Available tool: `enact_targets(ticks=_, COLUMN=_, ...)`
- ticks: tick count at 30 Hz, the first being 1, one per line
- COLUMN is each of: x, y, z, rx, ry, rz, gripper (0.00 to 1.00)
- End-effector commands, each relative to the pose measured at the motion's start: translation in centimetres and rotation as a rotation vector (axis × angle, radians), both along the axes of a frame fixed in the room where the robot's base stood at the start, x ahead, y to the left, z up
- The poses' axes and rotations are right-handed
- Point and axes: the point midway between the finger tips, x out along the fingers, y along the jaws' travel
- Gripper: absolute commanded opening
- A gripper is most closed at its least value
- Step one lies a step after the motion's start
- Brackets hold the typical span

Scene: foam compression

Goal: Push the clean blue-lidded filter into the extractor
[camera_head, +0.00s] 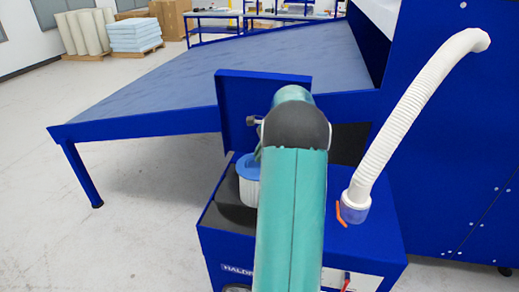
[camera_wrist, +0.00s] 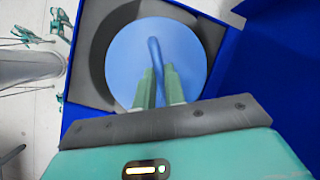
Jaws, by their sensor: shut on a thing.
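The filter (camera_head: 248,190) has a blue lid and a white pleated side in the head view, partly hidden by my arm. In the wrist view its round blue lid (camera_wrist: 128,62) fills the upper middle, with a raised blue handle bar across it. My gripper (camera_wrist: 158,84) is shut on that handle, one green finger on each side. The blue extractor (camera_head: 370,240) has an open top with a dark grey interior around the filter. In the wrist view the filter is within the dark round opening (camera_wrist: 97,45); how deep it sits I cannot tell.
The extractor's raised blue lid (camera_head: 232,110) stands behind the filter. A white ribbed hose (camera_head: 410,110) joins the extractor's top at right. A large blue sloping table (camera_head: 220,85) is behind, and a blue machine wall (camera_head: 460,150) is at right. Floor at left is clear.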

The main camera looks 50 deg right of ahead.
Motion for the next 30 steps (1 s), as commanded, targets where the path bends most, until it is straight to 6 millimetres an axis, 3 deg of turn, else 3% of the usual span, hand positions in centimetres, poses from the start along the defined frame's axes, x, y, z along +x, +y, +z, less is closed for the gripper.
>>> enact_targets(ticks=21, x=0.0, y=0.0, z=-4.9, rx=-0.001, ry=-0.001, rz=0.001, gripper=0.0)
enact_targets(ticks=30, x=0.0, y=0.0, z=-5.3, rx=-0.001, ry=-0.002, rz=0.0, gripper=0.0)
